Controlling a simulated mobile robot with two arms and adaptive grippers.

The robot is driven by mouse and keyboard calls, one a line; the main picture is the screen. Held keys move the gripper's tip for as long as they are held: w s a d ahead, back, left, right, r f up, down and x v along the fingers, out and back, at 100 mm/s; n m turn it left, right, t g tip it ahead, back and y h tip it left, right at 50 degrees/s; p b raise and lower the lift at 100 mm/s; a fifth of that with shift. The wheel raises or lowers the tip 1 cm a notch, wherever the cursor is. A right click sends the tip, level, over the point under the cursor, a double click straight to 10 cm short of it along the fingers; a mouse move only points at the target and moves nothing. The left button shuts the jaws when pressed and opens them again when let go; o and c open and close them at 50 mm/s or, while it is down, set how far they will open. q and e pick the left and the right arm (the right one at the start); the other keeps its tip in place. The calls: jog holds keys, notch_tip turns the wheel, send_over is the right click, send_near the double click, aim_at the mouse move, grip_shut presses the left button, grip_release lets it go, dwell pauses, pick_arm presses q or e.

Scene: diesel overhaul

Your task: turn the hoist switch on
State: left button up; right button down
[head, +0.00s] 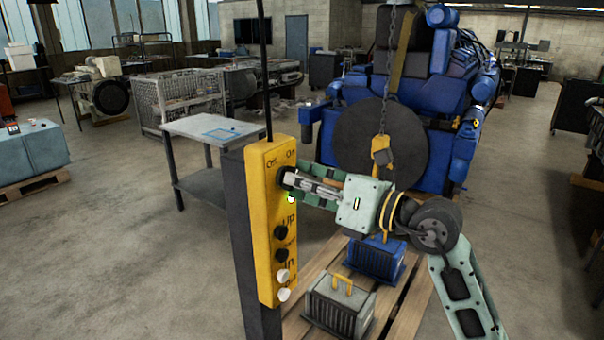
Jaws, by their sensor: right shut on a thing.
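The yellow hoist control box (260,230) hangs upright at centre left. Its upper part is marked "Off" and "On", with the dark hoist switch knob (282,177) below the marks. Black and white buttons sit lower down, near "Up" lettering. A small green light (291,198) glows just under the knob. My right gripper (290,180) reaches in from the right and is shut on the knob; its fingers partly hide it, so I cannot tell its exact setting. My left gripper is not in view.
A chain with a yellow hook (382,155) hangs behind my right gripper, before a large blue engine (440,80). A blue block (375,258) and a grey block (338,306) sit on a wooden pallet (408,312). A grey table (213,128) stands behind the box.

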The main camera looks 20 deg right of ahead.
jog(key=shift+m+p, duration=1.4)
jog(key=shift+m, duration=0.5)
jog(key=c, duration=1.8)
grip_release()
jog(key=shift+o, duration=0.2)
jog(key=shift+d, duration=0.1)
jog(key=v, duration=1.2)
